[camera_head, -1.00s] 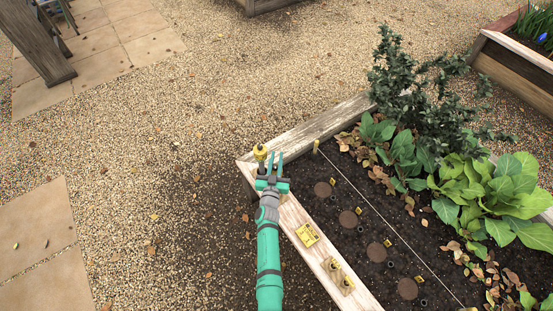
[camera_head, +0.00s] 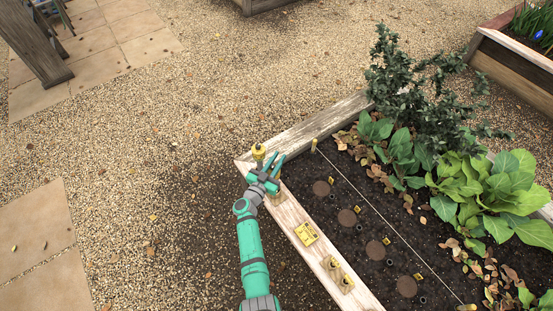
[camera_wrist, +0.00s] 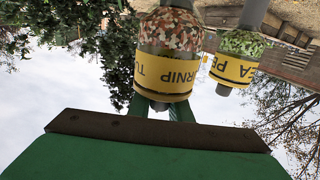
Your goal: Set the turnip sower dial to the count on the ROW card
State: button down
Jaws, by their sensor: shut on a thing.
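The turnip sower, with brown and white seeds and a yellow label (camera_wrist: 168,74), fills the top middle of the upside-down wrist view. My gripper (camera_wrist: 160,112) has its teal fingers on either side of the sower's grey end; the dial's marks cannot be seen. In the head view my gripper (camera_head: 272,166) is over the bed's near corner and mostly hides this sower. A pea sower (camera_wrist: 236,66) with green seeds is farther off; a yellow-topped sower (camera_head: 258,152) shows left of the gripper. A yellow card (camera_head: 307,233) lies on the bed's rim, its print too small to read.
The wooden bed rim (camera_head: 290,212) runs below my gripper. The soil holds round brown discs (camera_head: 347,217), small yellow markers, a string and leafy plants (camera_head: 490,190). Gravel (camera_head: 170,200) to the left is clear.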

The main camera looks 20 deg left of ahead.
aim_at(271, 168)
jog(key=shift+d+m+g+h, duration=0.2)
jog(key=shift+m+h, duration=0.25)
jog(key=shift+h, duration=0.25)
jog(key=shift+d+m+g+h, duration=0.15)
jog(key=shift+m+h, duration=0.3)
jog(key=shift+h, duration=0.25)
jog(key=c, duration=1.6)
grip_release()
jog(key=v, duration=1)
jog(key=shift+w+a, duration=0.1)
jog(key=shift+s, duration=0.45)
